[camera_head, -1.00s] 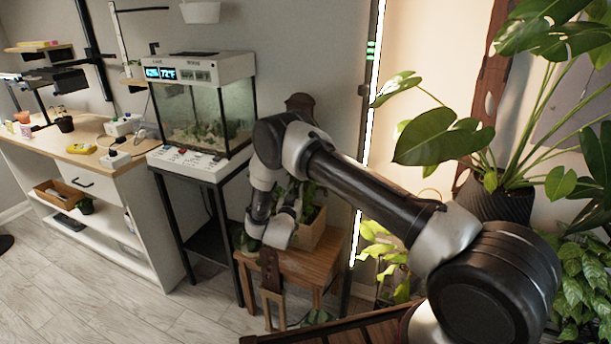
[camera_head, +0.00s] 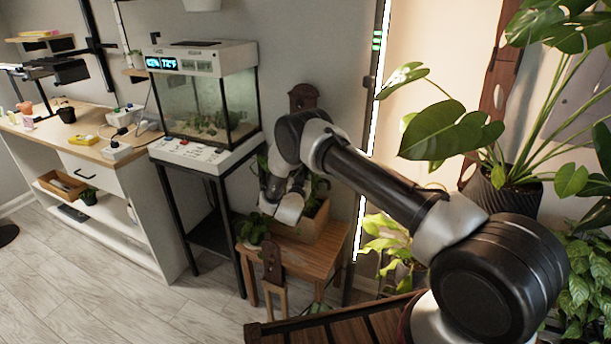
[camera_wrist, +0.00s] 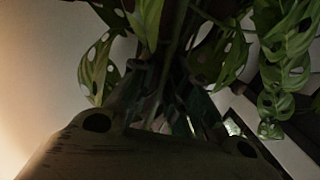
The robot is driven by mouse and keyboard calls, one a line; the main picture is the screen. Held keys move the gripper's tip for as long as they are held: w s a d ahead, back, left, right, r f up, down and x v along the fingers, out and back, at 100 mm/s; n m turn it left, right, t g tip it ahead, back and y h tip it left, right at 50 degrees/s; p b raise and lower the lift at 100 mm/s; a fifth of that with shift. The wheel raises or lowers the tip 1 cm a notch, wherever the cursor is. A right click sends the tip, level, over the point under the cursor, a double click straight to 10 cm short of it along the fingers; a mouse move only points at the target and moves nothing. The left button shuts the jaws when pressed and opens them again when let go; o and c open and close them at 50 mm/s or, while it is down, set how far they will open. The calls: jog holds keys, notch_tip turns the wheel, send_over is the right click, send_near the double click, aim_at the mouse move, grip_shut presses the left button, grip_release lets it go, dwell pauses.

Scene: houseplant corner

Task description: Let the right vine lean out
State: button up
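In the head view my gripper (camera_head: 284,205) is at the wooden planter box (camera_head: 312,224) on the small wooden stool, with its fingers mostly hidden behind my wrist. Green leaves of the vine plant (camera_head: 318,186) show just right of my wrist, above the box. In the wrist view, vines with holed leaves fill the upper part. One leaf cluster (camera_wrist: 97,70) hangs at left and a longer vine (camera_wrist: 285,75) hangs at right. Dark stems cross the middle, around my gripper's fingers (camera_wrist: 170,105). It is too dark to tell whether the fingers touch or hold a stem.
The stool (camera_head: 318,258) also bears a small leafy plant (camera_head: 253,229) at its left. A glass terrarium (camera_head: 210,105) on a black stand is close on the left. A large potted monstera (camera_head: 505,190) stands at right. Light floor (camera_head: 130,290) is open at front left.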

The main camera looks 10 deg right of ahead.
grip_shut()
jog(key=s+d+f+m, duration=0.2)
jog(key=s+d+m, duration=0.2)
jog(key=d+m, duration=0.1)
jog(key=shift+s+d+m+t+h, duration=0.15)
jog(key=shift+d+m+t+h, duration=0.15)
jog(key=shift+d+m+h, duration=0.1)
